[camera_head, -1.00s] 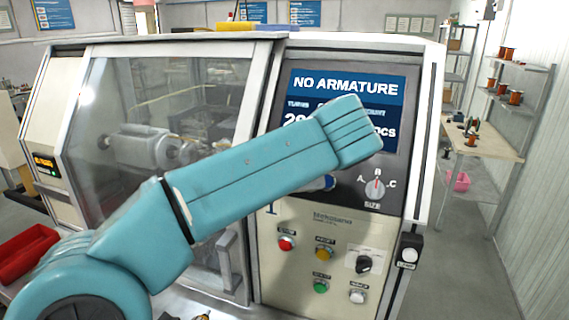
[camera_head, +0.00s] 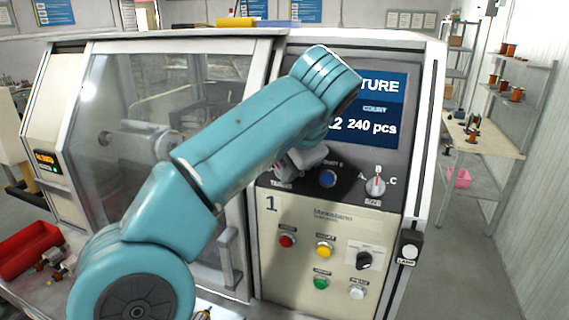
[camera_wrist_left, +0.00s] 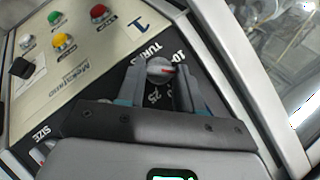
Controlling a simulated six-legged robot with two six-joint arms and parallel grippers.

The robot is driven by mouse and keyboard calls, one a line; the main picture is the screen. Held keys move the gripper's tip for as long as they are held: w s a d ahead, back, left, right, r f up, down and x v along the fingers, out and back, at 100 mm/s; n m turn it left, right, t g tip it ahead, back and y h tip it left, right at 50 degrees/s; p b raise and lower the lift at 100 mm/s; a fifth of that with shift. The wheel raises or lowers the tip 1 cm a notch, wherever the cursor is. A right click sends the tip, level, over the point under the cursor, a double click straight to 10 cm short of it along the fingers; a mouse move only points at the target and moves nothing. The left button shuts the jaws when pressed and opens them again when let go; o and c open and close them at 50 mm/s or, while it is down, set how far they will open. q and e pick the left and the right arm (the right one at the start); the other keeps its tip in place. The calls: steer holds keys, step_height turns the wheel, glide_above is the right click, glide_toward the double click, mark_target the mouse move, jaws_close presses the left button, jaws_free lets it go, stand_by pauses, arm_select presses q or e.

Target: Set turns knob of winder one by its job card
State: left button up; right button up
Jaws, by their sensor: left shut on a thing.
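Winder one (camera_head: 330,216), marked with a 1, stands ahead with its control panel facing me. Its turns knob (camera_wrist_left: 160,69) is a round grey knob with a red pointer line, seen between the fingers in the left wrist view. Numbers are printed around it, some covered. My left gripper (camera_wrist_left: 160,80) is shut on the turns knob; in the head view the gripper (camera_head: 297,163) hides the knob above the TURNS label. The display (camera_head: 380,110) shows "TURE" and "240 pcs", its left part covered by my arm. I cannot make out a job card. My right gripper is not in view.
Several coloured buttons and a black selector (camera_head: 363,261) sit below. A red bin (camera_head: 28,250) is at left. The aisle at right is clear.

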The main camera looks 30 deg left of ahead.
arm_select(q)
steer(key=o, duration=1)
steer(key=shift+o, duration=0.2)
steer(key=v, duration=0.7)
steer(key=shift+r, duration=0.2)
steer(key=shift+s+d, duration=0.15)
steer(key=shift+s, duration=0.05)
steer(key=shift+w, duration=0.1)
